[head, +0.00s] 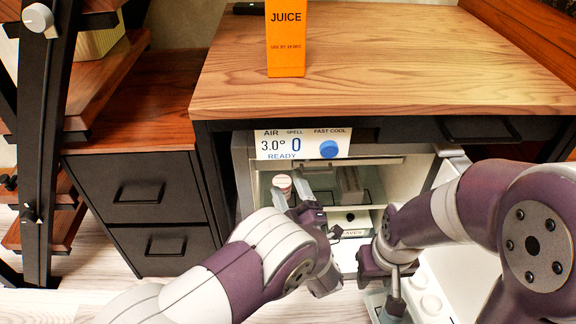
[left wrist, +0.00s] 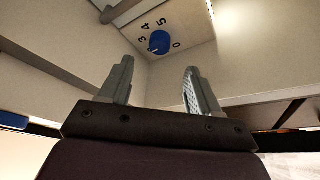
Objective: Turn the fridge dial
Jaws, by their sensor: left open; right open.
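The fridge (head: 243,170) stands open under the wooden desk. Its blue dial (left wrist: 159,42) shows in the left wrist view on a pale plate with printed numbers, inside near the top. The dial is not visible in the head view. My left gripper (head: 292,192) reaches into the fridge opening. In the left wrist view its two fingers (left wrist: 155,85) are spread and empty, pointing up toward the dial, with a gap between fingertips and dial. My right gripper (head: 388,298) is low by the open fridge door (head: 455,275); its fingers are partly hidden and I see nothing held.
A display panel (head: 303,144) with a blue button sits above the fridge opening. A small jar (head: 282,183) stands on a shelf near my left fingers. An orange juice carton (head: 286,40) is on the desk (head: 400,60). Dark drawers (head: 140,195) stand to the left.

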